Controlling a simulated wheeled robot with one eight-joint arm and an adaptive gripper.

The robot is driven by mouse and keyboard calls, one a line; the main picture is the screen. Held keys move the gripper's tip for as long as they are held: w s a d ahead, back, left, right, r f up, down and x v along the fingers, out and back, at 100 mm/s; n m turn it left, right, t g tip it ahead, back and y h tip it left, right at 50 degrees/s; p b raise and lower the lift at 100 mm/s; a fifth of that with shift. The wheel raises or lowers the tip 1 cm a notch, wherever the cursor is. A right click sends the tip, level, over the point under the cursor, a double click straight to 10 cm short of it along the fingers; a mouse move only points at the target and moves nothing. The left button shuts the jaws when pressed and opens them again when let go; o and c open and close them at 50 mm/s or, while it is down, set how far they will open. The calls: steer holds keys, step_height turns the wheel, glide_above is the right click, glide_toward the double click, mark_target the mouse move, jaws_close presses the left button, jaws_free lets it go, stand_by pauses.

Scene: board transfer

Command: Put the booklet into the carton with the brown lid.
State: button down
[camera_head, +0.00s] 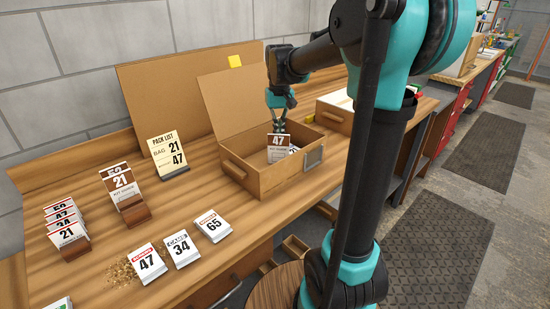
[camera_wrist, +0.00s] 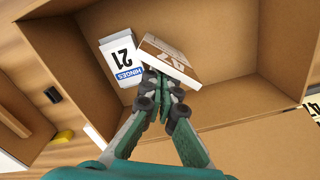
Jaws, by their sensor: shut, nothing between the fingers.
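The carton (camera_head: 258,181) stands open on the bench with its brown lid raised at the back. A brown-and-white booklet marked 47 (camera_head: 278,141) is inside it, tilted; it also shows in the wrist view (camera_wrist: 170,62). A white bag marked HINGES 21 (camera_wrist: 121,58) lies beside it in the carton, mostly hidden in the head view. My gripper (camera_head: 280,124) is shut and empty, at the booklet's upper edge; its fingertips show in the wrist view (camera_wrist: 163,103). I cannot tell whether they touch the booklet.
A pack list card (camera_head: 168,153) reads bag 21 and 47. Brown-topped booklets stand in a holder (camera_head: 136,212), bags in another (camera_head: 76,250). Bags marked 47 (camera_head: 148,263), 34 (camera_head: 182,248) and 65 (camera_head: 212,226) lie in front. Another box (camera_head: 334,118) stands right of the carton.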

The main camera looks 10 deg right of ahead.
steer(key=shift+s+a, duration=0.3)
steer(key=shift+s, duration=0.75)
steer(key=shift+s+a, duration=0.25)
steer(key=shift+s, duration=0.8)
steer(key=shift+s+a, duration=0.3)
steer(key=shift+s, duration=0.75)
step_height(320, 180, up, 8)
